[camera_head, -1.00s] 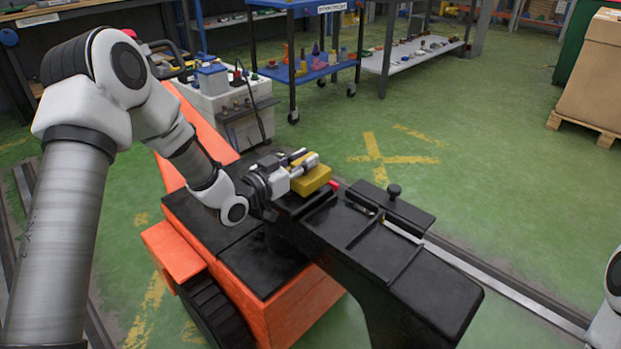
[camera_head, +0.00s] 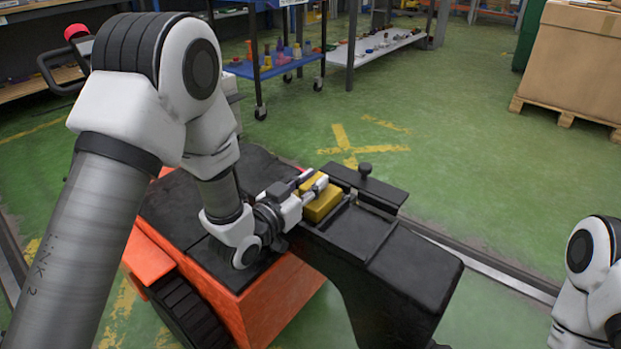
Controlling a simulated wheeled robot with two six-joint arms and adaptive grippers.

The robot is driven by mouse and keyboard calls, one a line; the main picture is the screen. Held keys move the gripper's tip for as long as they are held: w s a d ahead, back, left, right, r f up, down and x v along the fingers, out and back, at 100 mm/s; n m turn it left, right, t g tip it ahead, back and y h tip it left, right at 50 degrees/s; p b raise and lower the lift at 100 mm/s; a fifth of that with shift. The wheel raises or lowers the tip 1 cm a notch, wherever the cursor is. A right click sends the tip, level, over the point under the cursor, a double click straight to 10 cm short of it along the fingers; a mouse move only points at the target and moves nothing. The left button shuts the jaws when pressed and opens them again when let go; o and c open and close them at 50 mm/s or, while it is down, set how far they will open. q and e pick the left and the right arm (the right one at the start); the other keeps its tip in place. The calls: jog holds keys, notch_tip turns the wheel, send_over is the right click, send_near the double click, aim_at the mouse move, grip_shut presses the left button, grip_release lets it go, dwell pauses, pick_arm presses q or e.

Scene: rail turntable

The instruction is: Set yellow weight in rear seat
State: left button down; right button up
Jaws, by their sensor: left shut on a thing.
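The yellow weight (camera_head: 324,205) is a small block at the far end of the black beam (camera_head: 400,270). My left gripper (camera_head: 316,191) is shut on it, reaching in from the left, with the fingers along its top and sides. The weight is over the beam section left of a raised crossbar (camera_head: 343,214), close to the black plate with a knob (camera_head: 366,182). I cannot tell whether it touches the beam or hangs just above it. The weight and gripper hide the beam surface beneath. My right arm shows at the right edge, but its gripper is out of view.
A blue cart (camera_head: 270,68) with bottles, a white shelf (camera_head: 375,45) and a cardboard box (camera_head: 575,60) stand farther back. The green floor between is clear.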

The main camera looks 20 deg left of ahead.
pick_arm(q)
jog(key=c, duration=1.4)
grip_release()
jog(key=shift+f, duration=0.15)
jog(key=o, duration=0.4)
jog(key=shift+o, duration=0.2)
